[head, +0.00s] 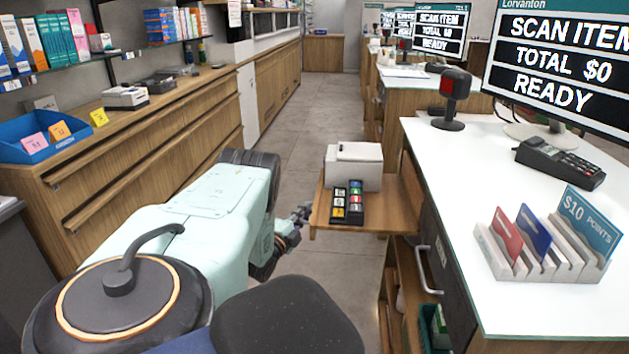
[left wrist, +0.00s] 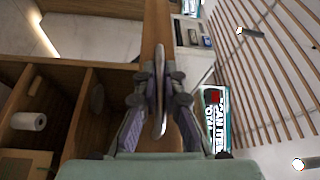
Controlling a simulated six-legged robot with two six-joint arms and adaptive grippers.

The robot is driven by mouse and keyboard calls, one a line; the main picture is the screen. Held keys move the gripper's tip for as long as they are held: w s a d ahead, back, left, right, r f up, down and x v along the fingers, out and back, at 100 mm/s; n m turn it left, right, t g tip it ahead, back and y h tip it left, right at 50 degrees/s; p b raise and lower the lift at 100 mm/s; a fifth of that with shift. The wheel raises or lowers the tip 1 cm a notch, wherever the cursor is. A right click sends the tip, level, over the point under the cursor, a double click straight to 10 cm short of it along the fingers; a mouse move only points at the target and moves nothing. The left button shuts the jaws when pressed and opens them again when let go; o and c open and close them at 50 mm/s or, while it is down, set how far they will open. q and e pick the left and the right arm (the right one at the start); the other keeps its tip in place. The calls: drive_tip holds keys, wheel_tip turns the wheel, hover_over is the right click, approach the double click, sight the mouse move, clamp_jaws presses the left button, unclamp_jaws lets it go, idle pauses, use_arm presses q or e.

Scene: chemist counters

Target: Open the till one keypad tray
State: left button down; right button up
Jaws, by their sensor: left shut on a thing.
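The till one keypad tray (head: 400,205) is a wooden shelf. It stands out from the near counter into the aisle and carries a white printer (head: 354,167) and a small dark keypad (head: 348,202) with coloured keys. My left gripper (head: 304,213) is at the tray's outer left edge. In the left wrist view, my left gripper (left wrist: 159,85) is shut on a thin, pale, curved bar that looks like the tray's handle (left wrist: 160,65); the wooden tray edge (left wrist: 155,25) lies just beyond it. The fingertip contact is small and partly hidden in the head view. My right gripper is not in view.
The near counter (head: 460,165) holds a card terminal (head: 559,162), a scanner (head: 452,98), a screen and a gift card rack (head: 545,247). Below are a dark drawer with a metal handle and open shelves. The aisle floor (head: 305,125) is clear; wooden drawers line the left.

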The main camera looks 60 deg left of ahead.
use_arm(q)
drive_tip(key=shift+s+a, duration=0.15)
drive_tip(key=c, duration=1.4)
unclamp_jaws()
drive_tip(key=shift+c, duration=0.2)
drive_tip(key=v, duration=1.2)
